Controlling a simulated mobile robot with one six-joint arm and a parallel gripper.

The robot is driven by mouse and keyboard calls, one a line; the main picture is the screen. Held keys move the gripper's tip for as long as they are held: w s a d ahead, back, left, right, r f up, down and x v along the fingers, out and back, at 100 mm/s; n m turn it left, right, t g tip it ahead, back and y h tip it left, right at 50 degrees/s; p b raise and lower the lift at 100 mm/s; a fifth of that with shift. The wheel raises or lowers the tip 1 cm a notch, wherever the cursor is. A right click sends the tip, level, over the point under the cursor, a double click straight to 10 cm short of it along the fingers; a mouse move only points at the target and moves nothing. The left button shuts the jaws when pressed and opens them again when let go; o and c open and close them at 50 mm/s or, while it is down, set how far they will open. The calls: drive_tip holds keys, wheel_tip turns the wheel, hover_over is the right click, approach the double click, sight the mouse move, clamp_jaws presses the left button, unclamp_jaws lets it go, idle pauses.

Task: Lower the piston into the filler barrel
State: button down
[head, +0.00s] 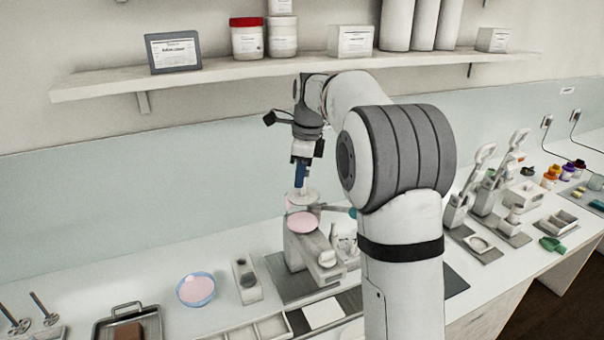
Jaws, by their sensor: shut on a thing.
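My gripper (301,178) hangs pointing down in the middle of the head view, shut on the piston. The piston (302,198) is a pale disc on a short stem and looks upright. The filler barrel (290,223) is the pale round vessel just below, with pink cream (304,222) showing in it. The piston is over the barrel's back part in the picture. I cannot tell whether its disc is above the rim or inside it.
A blue-rimmed bowl of pink cream (196,289) and a small pale block (246,280) stand left of the filler. A tray (128,323) is at front left. Lever presses (485,180) stand to the right. A loaded shelf (200,76) runs along the wall above.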

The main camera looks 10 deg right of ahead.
sight(301, 195)
drive_tip(key=shift+f+b, duration=0.7)
drive_tip(key=shift+f, duration=0.75)
drive_tip(key=shift+f, duration=0.35)
drive_tip(key=shift+f+b, duration=1.15)
drive_tip(key=shift+f, duration=0.75)
drive_tip(key=shift+f, duration=0.25)
drive_tip(key=c, duration=1.3)
unclamp_jaws()
drive_tip(key=shift+c, duration=0.2)
drive_tip(key=shift+r, duration=0.1)
wheel_tip(301, 195, up, 6)
drive_tip(key=p, duration=0.6)
